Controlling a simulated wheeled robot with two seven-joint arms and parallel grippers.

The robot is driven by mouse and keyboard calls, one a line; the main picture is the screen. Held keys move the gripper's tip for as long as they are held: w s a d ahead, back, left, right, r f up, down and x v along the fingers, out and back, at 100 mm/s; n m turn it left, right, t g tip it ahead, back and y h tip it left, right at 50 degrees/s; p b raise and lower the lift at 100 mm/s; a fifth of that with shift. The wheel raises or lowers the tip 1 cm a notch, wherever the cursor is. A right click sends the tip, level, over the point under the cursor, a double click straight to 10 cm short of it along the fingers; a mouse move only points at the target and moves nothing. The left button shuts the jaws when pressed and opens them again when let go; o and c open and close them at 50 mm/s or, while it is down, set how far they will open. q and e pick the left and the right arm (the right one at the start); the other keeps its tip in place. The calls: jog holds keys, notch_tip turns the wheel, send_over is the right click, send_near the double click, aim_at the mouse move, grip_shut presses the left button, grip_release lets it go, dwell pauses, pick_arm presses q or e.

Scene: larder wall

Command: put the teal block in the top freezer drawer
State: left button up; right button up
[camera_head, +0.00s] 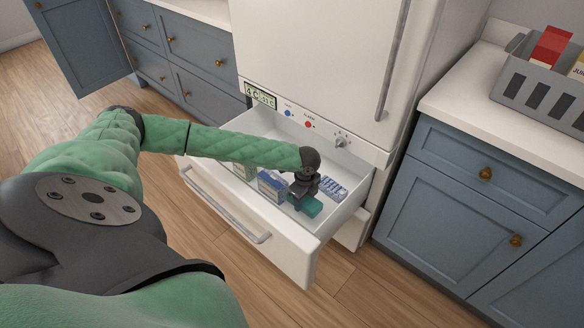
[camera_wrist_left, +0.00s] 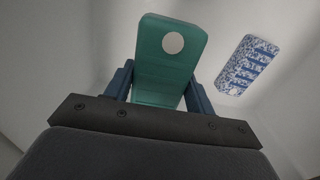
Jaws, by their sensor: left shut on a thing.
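The teal block (camera_head: 308,207) is in my left gripper (camera_head: 299,198), inside the open top freezer drawer (camera_head: 329,228). In the left wrist view the teal block (camera_wrist_left: 168,62) stands out between the two blue fingers of the left gripper (camera_wrist_left: 158,84), which are shut on it. A pale round spot shows on its face. Whether the block touches the drawer floor I cannot tell. The drawer is pulled out from the white fridge (camera_head: 318,55). My right gripper is not in view.
A blue and white packet (camera_head: 334,188) lies in the drawer right of the gripper, also in the left wrist view (camera_wrist_left: 246,66). A blue box (camera_head: 271,185) and a pale green box (camera_head: 243,171) stand to the left. A grey basket (camera_head: 541,91) is on the right counter.

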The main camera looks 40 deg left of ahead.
aim_at(303, 220)
pick_arm(q)
notch_tip(303, 220, down, 10)
jog(key=shift+r, duration=0.15)
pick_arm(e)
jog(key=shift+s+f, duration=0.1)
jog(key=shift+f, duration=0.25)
pick_arm(q)
jog(key=o, duration=1.2)
jog(key=shift+c, duration=0.2)
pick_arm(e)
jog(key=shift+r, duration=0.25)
pick_arm(q)
notch_tip(303, 220, up, 12)
jog(key=shift+f, duration=0.25)
jog(key=shift+r, duration=0.3)
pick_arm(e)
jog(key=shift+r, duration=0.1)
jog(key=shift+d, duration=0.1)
